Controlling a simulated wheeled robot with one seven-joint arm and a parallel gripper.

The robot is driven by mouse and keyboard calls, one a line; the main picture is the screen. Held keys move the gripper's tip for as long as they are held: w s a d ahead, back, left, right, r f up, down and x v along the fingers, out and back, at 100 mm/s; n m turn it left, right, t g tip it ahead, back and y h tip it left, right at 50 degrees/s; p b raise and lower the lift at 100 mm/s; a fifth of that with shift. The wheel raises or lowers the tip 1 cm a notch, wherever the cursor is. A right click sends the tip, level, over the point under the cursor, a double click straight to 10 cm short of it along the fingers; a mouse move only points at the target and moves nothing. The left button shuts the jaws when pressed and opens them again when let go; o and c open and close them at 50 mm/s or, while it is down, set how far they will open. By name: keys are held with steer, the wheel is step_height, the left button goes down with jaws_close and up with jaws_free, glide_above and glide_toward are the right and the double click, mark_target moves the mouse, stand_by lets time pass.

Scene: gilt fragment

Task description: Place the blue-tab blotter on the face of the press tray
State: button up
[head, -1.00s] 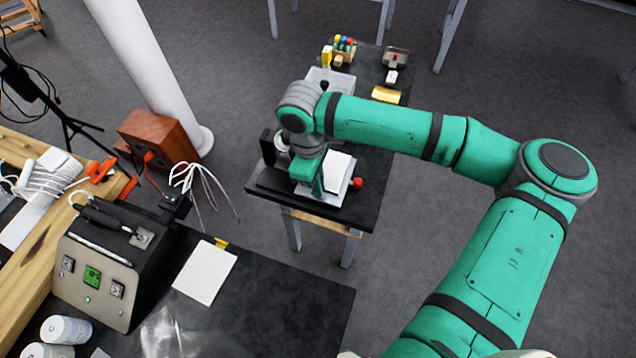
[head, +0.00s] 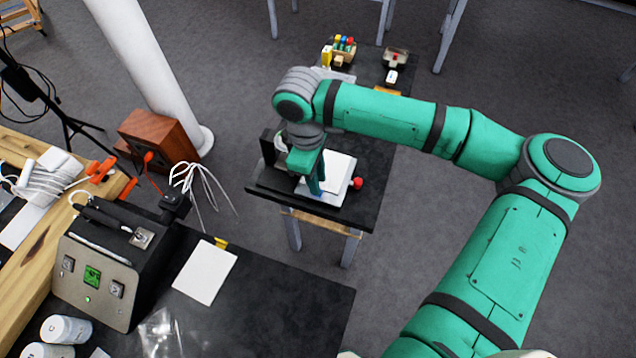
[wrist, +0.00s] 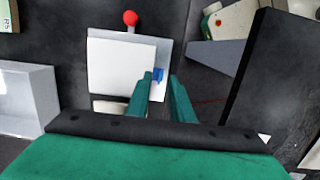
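The blue-tab blotter is a white sheet (wrist: 118,70) with a blue tab (wrist: 158,75) at its right edge in the wrist view. It lies flat over the press tray (wrist: 166,50), a pale plate with a red knob, and covers most of its face. In the head view the blotter (head: 340,168) and the tray (head: 328,199) are on the far dark table, partly behind my gripper. My gripper (wrist: 160,76) has its fingertips apart on either side of the blue tab, with a visible gap. Whether the fingers touch the tab is unclear.
A red knob (head: 357,183) sticks out beside the tray. A white bin (wrist: 25,100) is at the left in the wrist view, and a dark upright panel (wrist: 262,65) at the right. Another white sheet with a yellow tab (head: 205,273) lies on the near bench.

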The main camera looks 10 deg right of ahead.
step_height(320, 180, up, 9)
steer(key=a, duration=0.1)
steer(key=shift+w+r, duration=0.15)
steer(key=shift+w, duration=0.2)
stand_by(0.4)
